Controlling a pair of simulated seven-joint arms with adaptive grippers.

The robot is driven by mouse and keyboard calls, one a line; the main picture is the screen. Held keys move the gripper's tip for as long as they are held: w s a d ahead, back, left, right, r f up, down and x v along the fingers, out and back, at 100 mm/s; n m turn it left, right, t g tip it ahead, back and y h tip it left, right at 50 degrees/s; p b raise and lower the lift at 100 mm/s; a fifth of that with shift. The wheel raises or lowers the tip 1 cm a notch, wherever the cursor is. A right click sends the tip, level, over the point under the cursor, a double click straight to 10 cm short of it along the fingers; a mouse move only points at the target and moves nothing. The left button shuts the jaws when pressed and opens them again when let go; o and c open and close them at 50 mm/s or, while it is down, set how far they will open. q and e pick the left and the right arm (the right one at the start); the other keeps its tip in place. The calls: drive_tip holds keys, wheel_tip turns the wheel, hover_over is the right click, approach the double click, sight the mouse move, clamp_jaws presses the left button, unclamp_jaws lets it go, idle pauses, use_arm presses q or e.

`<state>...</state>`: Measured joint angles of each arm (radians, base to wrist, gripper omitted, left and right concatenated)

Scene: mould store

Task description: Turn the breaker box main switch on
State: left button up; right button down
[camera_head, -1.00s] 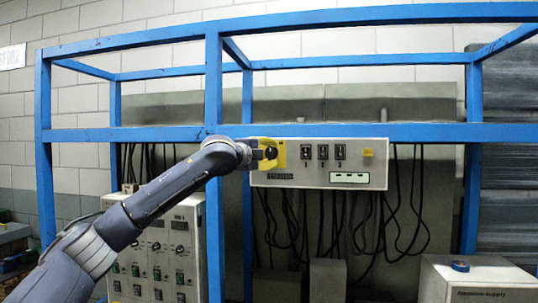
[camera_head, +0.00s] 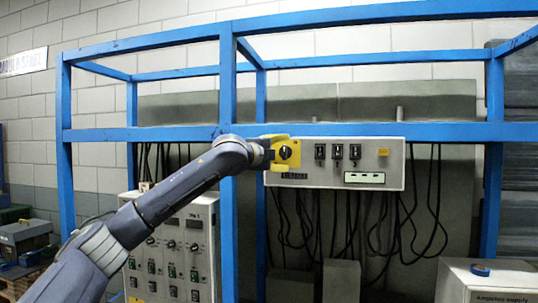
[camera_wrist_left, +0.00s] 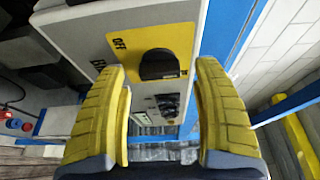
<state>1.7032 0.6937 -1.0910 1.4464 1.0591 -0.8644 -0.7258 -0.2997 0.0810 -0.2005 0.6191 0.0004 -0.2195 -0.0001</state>
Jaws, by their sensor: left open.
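The breaker box (camera_head: 334,172) is a pale grey panel on the blue frame. Its main switch is a round black knob (camera_head: 286,152) on a yellow plate at the box's left end. In the left wrist view the knob (camera_wrist_left: 160,65) shows on the yellow plate (camera_wrist_left: 128,40), with "OFF" legible beside it. Which way the knob points is not clear. My left gripper (camera_head: 274,152) is at the switch, yellow fingers open. In the wrist view its fingers (camera_wrist_left: 160,72) are spread either side of the knob, with gaps; contact is not visible. My right gripper is out of view.
The blue frame (camera_head: 228,90) has an upright just left of the box, behind my left arm. A grey control cabinet (camera_head: 205,240) stands below left. Black cables (camera_head: 300,225) hang under the box.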

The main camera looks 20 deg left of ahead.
use_arm(q)
drive_tip(key=v, duration=1)
drive_tip(key=shift+s, duration=0.3)
